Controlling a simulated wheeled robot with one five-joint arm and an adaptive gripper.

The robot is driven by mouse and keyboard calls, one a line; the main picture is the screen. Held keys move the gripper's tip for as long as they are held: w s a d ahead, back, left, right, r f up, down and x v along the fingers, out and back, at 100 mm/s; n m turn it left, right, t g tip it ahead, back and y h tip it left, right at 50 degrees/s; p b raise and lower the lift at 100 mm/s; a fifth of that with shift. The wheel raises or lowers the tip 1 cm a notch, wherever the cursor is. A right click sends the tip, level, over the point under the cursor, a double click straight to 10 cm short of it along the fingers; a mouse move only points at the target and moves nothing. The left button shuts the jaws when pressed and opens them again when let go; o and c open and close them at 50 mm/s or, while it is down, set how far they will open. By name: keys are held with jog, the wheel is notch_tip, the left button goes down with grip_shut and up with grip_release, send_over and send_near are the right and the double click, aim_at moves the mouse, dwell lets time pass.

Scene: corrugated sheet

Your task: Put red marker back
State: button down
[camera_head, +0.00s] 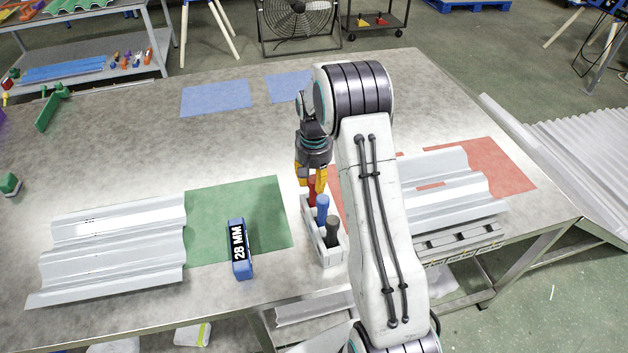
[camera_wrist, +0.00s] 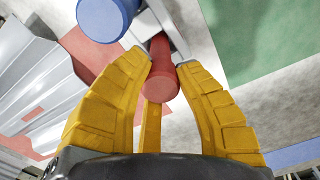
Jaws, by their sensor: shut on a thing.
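The red marker (camera_head: 312,186) is upright at the far end of the small light grey holder (camera_head: 331,254). It also shows in the wrist view (camera_wrist: 160,78), between the yellow fingers. My gripper (camera_head: 311,180) is above that end of the holder, pointing down, and is shut on the red marker. In the holder, a blue marker (camera_head: 322,208) stands in the middle and a dark grey marker (camera_head: 332,232) at the near end. The red marker's lower end meets the holder, but how deep it sits is hidden.
A blue block labelled 28 MM (camera_head: 240,262) stands left of the holder, by the green mat (camera_head: 262,205). Corrugated sheets lie on the left (camera_head: 110,250) and right (camera_head: 445,180) over a red mat (camera_head: 500,170). The table's back left is mostly clear.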

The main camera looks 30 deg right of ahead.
jog(key=shift+f, duration=0.15)
jog(key=c, duration=1)
grip_release()
jog(key=s+a+r+n+t, duration=0.1)
jog(key=s+a+r, duration=0.15)
jog(key=r, duration=0.65)
jog(key=s+a+r, duration=0.1)
jog(key=s+r, duration=0.2)
jog(key=r, duration=0.6)
jog(key=shift+s+a+r+n+t, duration=0.15)
jog(key=shift+s+a+n+t, duration=0.75)
jog(key=shift+s, duration=2.9)
jog(key=shift+s+a+r+n+t, duration=0.15)
jog(key=shift+s+a+n, duration=0.35)
jog(key=shift+s+a, duration=2.1)
jog(key=shift+s+r+n+t, duration=0.15)
jog(key=shift+s+n+t, duration=0.5)
jog(key=shift+s, duration=4.3)
